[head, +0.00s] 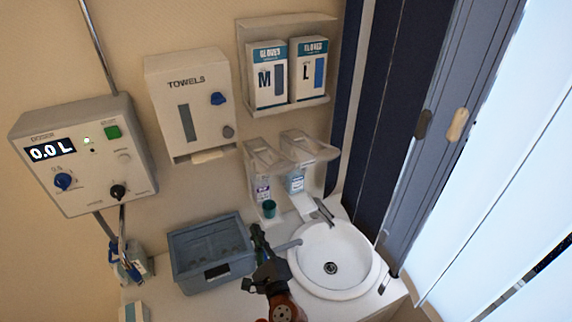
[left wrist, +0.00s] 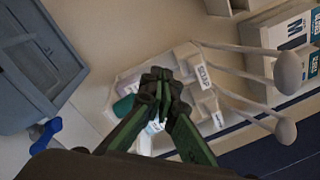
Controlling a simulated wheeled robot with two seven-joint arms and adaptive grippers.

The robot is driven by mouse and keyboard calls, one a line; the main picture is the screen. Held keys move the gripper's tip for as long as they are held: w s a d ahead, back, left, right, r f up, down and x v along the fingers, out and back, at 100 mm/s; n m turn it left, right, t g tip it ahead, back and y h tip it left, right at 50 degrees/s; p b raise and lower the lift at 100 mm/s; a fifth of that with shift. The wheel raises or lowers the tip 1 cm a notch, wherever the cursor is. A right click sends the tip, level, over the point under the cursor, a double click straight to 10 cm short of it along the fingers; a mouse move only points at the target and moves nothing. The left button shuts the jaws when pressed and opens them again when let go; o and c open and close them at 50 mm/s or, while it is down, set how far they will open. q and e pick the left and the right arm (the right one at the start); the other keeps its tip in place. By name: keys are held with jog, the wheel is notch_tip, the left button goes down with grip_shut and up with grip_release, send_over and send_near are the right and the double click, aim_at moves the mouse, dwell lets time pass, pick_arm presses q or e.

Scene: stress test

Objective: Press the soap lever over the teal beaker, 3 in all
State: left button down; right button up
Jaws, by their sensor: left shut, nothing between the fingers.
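The teal beaker (head: 269,208) stands below the left of two wall dispensers (head: 262,188); its teal side also shows in the left wrist view (left wrist: 123,106), partly behind my fingers. The left dispenser's lever (head: 265,153) sticks out from the wall above it. In the left wrist view the lever (left wrist: 288,72) is a pale rod with a rounded end, near a label reading SOAP (left wrist: 203,76). My left gripper (head: 257,232) is shut and empty, in front of and below the beaker, apart from the lever. My right gripper is not in view.
A second dispenser with its own lever (head: 308,147) is close on the right. The sink (head: 310,270) with its faucet is right of my gripper, a grey-blue crate (head: 212,258) left. Above are a towel box (head: 190,105), glove boxes (head: 268,75) and a control box (head: 85,155).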

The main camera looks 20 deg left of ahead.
pick_arm(q)
jog(key=w+d+r+n, duration=0.1)
jog(key=d+r+n, duration=0.3)
jog(key=r+n, duration=0.4)
jog(key=w+d+r+n+p, duration=0.1)
jog(key=d+r+n, duration=0.3)
jog(key=r+n, duration=0.4)
jog(key=w+d+r+n, duration=0.1)
jog(key=d+r+n, duration=0.3)
jog(key=r+n, duration=0.4)
jog(key=shift+w+d+r, duration=0.2)
jog(key=shift+d+r, duration=0.05)
jog(key=p, duration=0.4)
send_over(286, 166)
jog(key=s+f, duration=0.1)
jog(key=s+d+f+p, duration=0.1)
jog(key=f, duration=0.1)
jog(key=shift+p, duration=0.3)
jog(key=shift+w+f, duration=0.15)
jog(key=shift+f, duration=0.05)
